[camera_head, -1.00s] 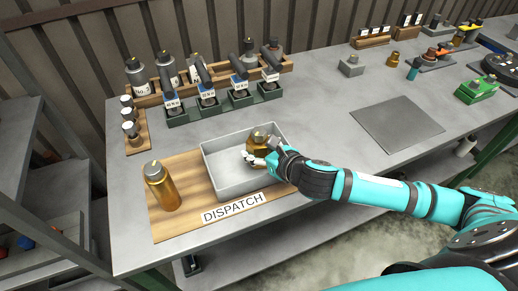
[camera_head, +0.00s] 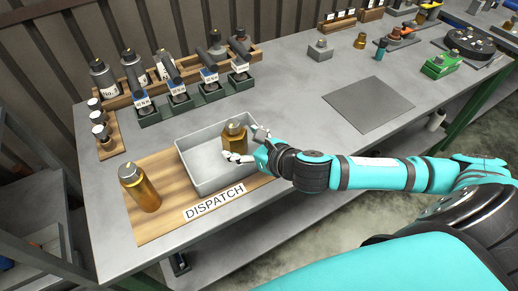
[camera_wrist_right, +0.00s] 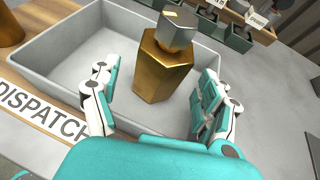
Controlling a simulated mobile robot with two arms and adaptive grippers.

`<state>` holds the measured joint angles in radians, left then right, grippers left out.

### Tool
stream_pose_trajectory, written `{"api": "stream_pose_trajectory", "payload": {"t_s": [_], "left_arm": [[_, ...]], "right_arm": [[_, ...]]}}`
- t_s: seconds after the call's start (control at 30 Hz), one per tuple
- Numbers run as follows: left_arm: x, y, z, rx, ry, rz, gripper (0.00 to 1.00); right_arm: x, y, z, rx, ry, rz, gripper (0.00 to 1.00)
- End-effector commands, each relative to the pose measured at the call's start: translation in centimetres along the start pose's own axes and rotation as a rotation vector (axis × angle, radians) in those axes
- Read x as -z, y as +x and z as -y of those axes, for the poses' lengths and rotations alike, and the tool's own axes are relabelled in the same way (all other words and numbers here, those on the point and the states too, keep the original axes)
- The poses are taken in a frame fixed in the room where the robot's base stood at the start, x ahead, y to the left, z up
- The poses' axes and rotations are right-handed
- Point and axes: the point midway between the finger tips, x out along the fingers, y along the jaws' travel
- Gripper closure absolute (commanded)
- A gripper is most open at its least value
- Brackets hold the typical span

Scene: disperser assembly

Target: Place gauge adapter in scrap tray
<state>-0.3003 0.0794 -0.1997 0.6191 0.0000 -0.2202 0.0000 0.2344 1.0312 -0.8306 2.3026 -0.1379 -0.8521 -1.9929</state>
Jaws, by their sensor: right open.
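A brass-coloured hexagonal piece with a grey cap (camera_head: 234,143), which looks like the gauge adapter, stands upright inside a grey open tray (camera_head: 213,187). The piece also shows in the right wrist view (camera_wrist_right: 165,70), inside the tray (camera_wrist_right: 55,88). My right gripper (camera_head: 246,149) reaches into the tray from the right. In the right wrist view its fingers (camera_wrist_right: 155,82) are open, one on each side of the piece, with gaps visible on both sides. The tray sits by a DISPATCH label (camera_head: 214,201); no scrap marking is visible. My left gripper is not in view.
A gold bottle-like cylinder (camera_head: 139,188) stands left of the tray on a wooden board (camera_head: 165,220). Green holders (camera_head: 180,106) and a wooden rack with grey-capped items are behind. A flat grey plate (camera_head: 368,104) lies to the right, with bare table around it.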

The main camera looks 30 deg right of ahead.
Motion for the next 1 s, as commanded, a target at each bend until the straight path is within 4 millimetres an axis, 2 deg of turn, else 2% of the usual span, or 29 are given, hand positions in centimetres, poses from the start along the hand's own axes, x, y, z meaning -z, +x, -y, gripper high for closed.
{"api": "stream_pose_trajectory", "payload": {"t_s": [0.1,0.2,0.23,0.4,1.0], "left_arm": [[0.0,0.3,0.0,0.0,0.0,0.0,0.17],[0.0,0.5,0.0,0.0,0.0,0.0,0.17],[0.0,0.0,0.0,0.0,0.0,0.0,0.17],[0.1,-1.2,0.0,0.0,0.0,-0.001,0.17],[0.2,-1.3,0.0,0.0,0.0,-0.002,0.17]], "right_arm": [[0.2,-2.8,0.1,0.0,-0.006,-0.002,0.21],[0.2,-4.8,0.0,-0.001,-0.004,-0.003,0.21],[-0.1,-5.4,0.0,0.0,-0.004,-0.004,0.21],[-0.1,-7.2,0.0,0.001,-0.001,-0.003,0.21],[0.0,-7.6,0.0,0.0,0.0,0.0,0.21]]}}
